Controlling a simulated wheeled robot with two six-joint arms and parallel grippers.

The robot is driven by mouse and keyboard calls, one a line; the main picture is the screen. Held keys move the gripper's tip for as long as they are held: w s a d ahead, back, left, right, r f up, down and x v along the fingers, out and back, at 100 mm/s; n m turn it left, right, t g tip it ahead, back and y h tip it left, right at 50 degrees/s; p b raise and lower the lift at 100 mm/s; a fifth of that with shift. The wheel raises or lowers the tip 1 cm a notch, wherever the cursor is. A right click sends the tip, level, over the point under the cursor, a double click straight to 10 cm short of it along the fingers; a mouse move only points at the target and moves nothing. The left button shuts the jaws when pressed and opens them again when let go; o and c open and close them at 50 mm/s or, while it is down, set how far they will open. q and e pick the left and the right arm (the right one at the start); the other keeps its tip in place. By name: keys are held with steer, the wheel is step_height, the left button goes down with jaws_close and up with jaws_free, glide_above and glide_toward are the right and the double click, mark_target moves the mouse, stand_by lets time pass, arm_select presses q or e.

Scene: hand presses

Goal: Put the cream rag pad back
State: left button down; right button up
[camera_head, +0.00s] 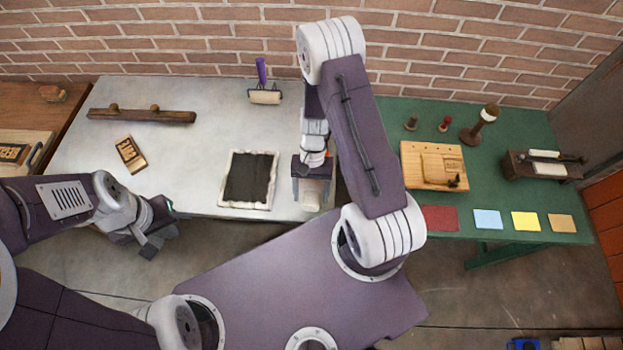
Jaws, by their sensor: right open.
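A small cream block, which looks like the cream rag pad (312,194), is near the front right edge of the pale table. My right gripper (312,180) is directly over it, jaws apart and pointing down. The jaws hide part of the pad, and I cannot tell whether they touch it. My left gripper (157,240) is off the front of the pale table at the left, away from the pad. Its fingers show small and dark, and their gap is unclear.
A black sheet with a ragged cream border (268,197) lies left of the pad. A purple-handled roller (264,96), a wooden bar (142,115) and a type block (131,153) are on the pale table. The green table (392,118) holds a wooden board (412,173) and coloured cards.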

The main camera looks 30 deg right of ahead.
steer(key=v, duration=1)
step_height(320, 180, up, 6)
steer(key=n+t+h+b, duration=0.2)
steer(key=n+t+b, duration=0.1)
steer(key=n+t, duration=0.25)
glide_above(312, 197)
steer(key=shift+n+p, duration=0.35)
steer(key=shift+p, duration=0.15)
